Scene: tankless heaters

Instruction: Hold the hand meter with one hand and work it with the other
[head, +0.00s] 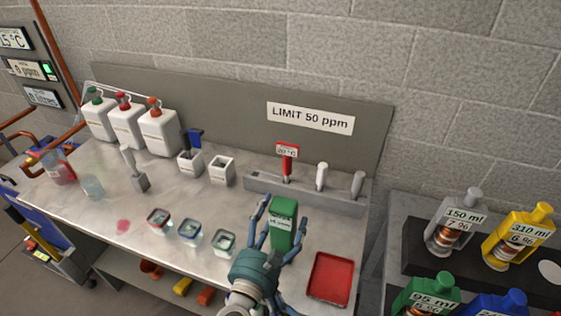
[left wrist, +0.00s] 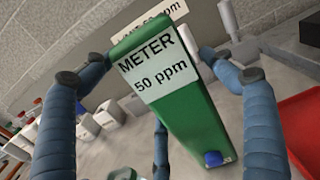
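The hand meter (head: 284,224) is a green box over the front right of the bench. In the left wrist view the meter (left wrist: 172,95) carries a pale panel reading "METER 50 ppm" and has a blue button (left wrist: 213,158) near its lower end. My left gripper (head: 284,222) has its blue fingers around the meter. In the left wrist view the fingertips of this gripper (left wrist: 156,57) meet the meter's two side edges, with a third finger by its lower left edge. Whether the meter's base touches the bench is unclear. My right gripper is not in view.
A red tray (head: 331,278) lies right of the meter. Several small open jars, one of them here (head: 190,231), stand to its left. A grey rack (head: 262,184) is behind. White jugs (head: 158,132) stand back left. Labelled bottles (head: 455,222) stand on the right.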

